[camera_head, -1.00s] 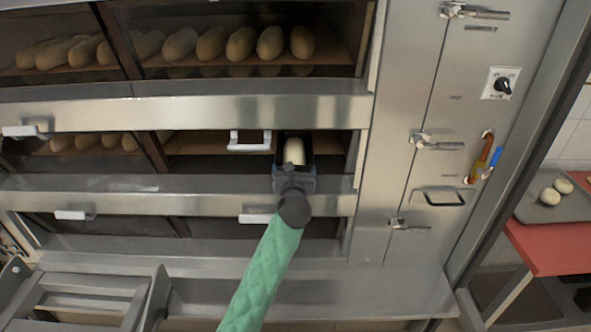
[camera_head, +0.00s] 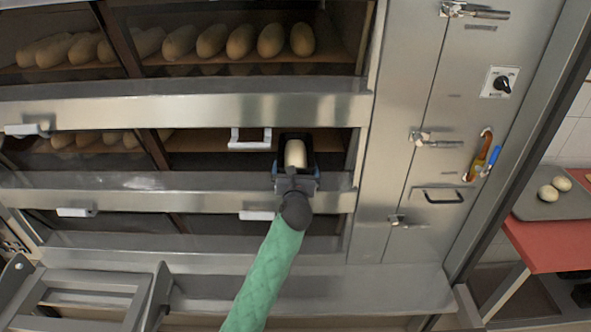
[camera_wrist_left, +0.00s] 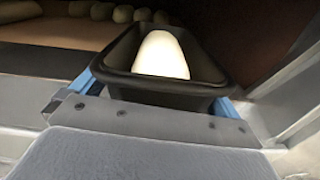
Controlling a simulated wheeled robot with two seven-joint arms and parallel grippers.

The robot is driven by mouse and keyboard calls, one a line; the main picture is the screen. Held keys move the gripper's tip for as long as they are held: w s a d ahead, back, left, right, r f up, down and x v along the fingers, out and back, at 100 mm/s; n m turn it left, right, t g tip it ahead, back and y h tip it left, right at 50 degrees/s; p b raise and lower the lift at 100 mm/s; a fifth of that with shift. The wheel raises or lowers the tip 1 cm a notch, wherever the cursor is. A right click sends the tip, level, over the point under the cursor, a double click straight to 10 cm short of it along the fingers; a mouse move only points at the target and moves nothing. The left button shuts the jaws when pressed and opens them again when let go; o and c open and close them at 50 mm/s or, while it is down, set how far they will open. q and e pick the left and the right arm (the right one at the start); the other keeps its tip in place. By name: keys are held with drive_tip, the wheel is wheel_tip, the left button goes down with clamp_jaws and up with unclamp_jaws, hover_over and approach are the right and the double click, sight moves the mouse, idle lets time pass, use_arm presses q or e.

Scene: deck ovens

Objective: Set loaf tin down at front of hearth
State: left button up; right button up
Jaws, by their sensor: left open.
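The dark loaf tin (camera_head: 309,156) stands upright in the mouth of the middle oven deck, with pale dough (camera_head: 295,153) inside. It also shows in the left wrist view (camera_wrist_left: 165,89), at the front of the brown hearth (camera_wrist_left: 62,44). My left gripper (camera_head: 296,174) is at the tin's near end. It is open, with a blue finger at either side of the tin. The fingers' contact with the tin and the tin's underside are hidden. My right gripper is in neither view.
Several loaves (camera_head: 211,41) lie in the upper deck, and more (camera_head: 90,140) lie at the left of the middle deck. A white handle (camera_head: 249,139) is just left of the tin. The steel front ledge (camera_head: 230,181) runs below the opening.

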use_arm(q)
drive_tip(key=shift+s, duration=0.15)
drive_tip(key=s+b, duration=0.3)
drive_tip(key=s, duration=0.8)
drive_tip(key=shift+s, duration=0.35)
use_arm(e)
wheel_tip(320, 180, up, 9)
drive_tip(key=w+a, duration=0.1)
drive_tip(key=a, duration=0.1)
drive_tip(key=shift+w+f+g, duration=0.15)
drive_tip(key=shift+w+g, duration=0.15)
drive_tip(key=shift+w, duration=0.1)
use_arm(q)
drive_tip(key=shift+r, duration=0.1)
